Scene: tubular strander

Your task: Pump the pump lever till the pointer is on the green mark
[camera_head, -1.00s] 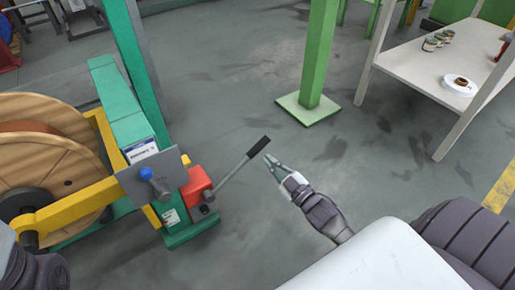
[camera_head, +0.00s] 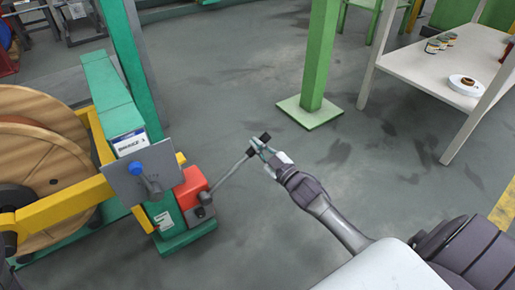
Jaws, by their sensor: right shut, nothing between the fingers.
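The pump lever (camera_head: 231,171) is a thin grey rod that rises at a slant to the right from the red pump body (camera_head: 190,187). Its black grip is at the upper end. My right gripper (camera_head: 258,148) is at this grip, and its fingers overlap part of it in the picture. The fingers are shut with nothing between them. I cannot tell whether they touch the grip. I cannot make out a pointer or a green mark.
A grey plate (camera_head: 158,166) with a blue knob (camera_head: 135,168) stands left of the pump, beside a large wooden reel (camera_head: 40,165). A green post (camera_head: 318,60) stands on the floor behind the lever. A white table (camera_head: 440,75) holds cans and a white roll at the right.

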